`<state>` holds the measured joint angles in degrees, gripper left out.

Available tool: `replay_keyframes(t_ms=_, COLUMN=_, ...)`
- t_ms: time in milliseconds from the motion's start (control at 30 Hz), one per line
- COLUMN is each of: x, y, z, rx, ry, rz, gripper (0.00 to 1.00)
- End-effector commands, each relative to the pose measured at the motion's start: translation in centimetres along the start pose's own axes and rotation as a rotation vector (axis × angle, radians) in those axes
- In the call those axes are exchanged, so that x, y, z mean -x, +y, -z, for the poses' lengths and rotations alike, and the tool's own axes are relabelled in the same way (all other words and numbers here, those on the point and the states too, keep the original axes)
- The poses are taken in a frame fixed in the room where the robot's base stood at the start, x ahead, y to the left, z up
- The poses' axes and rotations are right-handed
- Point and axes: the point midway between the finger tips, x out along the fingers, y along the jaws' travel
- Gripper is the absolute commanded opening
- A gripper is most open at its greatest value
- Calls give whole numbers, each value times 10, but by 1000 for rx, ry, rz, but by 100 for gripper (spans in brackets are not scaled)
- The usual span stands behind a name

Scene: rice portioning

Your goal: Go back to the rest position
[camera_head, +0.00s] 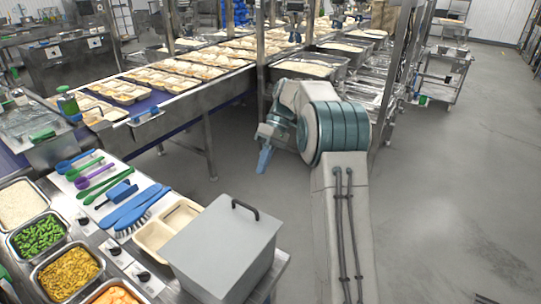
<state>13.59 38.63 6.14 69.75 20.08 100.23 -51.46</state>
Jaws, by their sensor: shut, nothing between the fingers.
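My arm reaches up from the bottom of the head view, bends at a large teal-ringed joint and hangs folded over open floor. My gripper (264,161) points down at the left of that joint, small and partly hidden by my own arm links. It is shut and holds nothing. It is clear of the tables and touches no object.
A steel table at lower left bears a grey lidded box (222,248), blue brushes (137,207), coloured spoons and food pans such as green beans (38,235). Behind, a conveyor (160,105) carries several filled trays. The floor (440,190) at right is open; a cart (441,77) stands farther back.

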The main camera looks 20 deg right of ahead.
Motion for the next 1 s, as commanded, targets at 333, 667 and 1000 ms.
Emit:
replay_keyframes(t_ms=333, x=27, y=22, z=0, rx=0, ry=2, rz=0, gripper=0)
replay_keyframes(t_ms=667, x=35, y=-4, z=-6, rx=-63, ry=3, rz=-76, gripper=0)
replay_keyframes(t_ms=1000, x=24, y=-80, z=-43, rx=-265, ry=60, rz=-313, gripper=0)
